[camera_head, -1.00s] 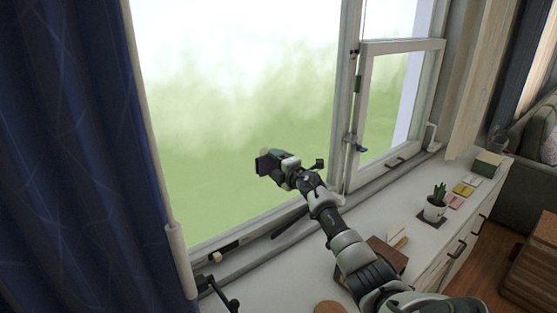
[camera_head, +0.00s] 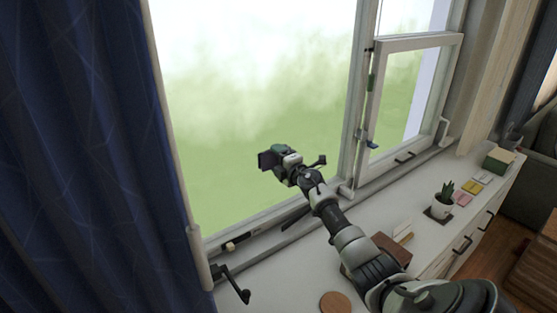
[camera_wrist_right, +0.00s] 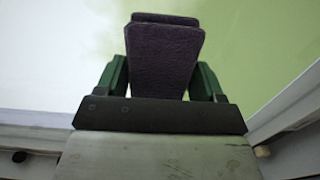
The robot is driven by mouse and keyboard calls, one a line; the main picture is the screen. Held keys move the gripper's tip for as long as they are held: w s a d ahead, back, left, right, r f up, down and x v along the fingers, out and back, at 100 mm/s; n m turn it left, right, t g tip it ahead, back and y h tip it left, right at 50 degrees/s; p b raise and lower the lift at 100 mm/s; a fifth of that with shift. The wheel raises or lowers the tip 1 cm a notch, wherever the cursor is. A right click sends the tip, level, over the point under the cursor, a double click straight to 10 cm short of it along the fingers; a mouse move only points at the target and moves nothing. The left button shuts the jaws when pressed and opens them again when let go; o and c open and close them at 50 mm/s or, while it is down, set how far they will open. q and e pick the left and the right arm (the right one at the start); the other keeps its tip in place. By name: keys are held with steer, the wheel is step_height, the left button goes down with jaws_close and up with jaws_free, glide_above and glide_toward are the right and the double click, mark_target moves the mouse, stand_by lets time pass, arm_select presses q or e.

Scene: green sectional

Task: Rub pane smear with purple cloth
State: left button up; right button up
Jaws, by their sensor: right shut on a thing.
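The purple cloth (camera_wrist_right: 162,58) is a folded dark pad between the green fingers of my right gripper in the right wrist view. My right gripper (camera_head: 272,158) is shut on the cloth, which shows as a small dark patch in the head view. The gripper is in front of the lower part of the large window pane (camera_head: 250,90). I cannot tell whether the cloth touches the glass. The pane looks hazy white above and green below, and I cannot make out a distinct smear. My left gripper is not in view.
A dark blue curtain (camera_head: 85,150) hangs at the left. A smaller sash (camera_head: 412,100) stands at the right. The white sideboard (camera_head: 280,285) below holds a potted plant (camera_head: 441,203), a brown block (camera_head: 392,248), a round brown disc (camera_head: 335,302) and a green box (camera_head: 498,160).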

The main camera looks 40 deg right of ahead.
mark_target(309, 142)
steer(key=shift+s+d+f+b, duration=0.1)
steer(key=shift+d+b, duration=0.5)
steer(key=shift+d, duration=0.15)
steer(key=shift+s+d+b, duration=0.1)
steer(key=shift+d+b, duration=0.5)
steer(key=shift+d, duration=0.6)
steer(key=shift+s+d+f+b, duration=0.1)
steer(key=shift+d+b, duration=0.45)
steer(key=shift+d, duration=0.05)
steer(key=d+b, duration=0.3)
steer(key=d, duration=0.1)
steer(key=shift+s, duration=0.2)
steer(key=shift+s+d+b, duration=0.15)
steer(key=shift+d+b, duration=0.95)
steer(key=shift+d, duration=0.1)
steer(key=shift+s+d+b, duration=0.1)
steer(key=shift+d+b, duration=0.9)
steer(key=shift+b, duration=0.15)
steer(key=shift+s+d+b, duration=0.1)
steer(key=shift+d+b, duration=0.5)
steer(key=shift+d, duration=0.2)
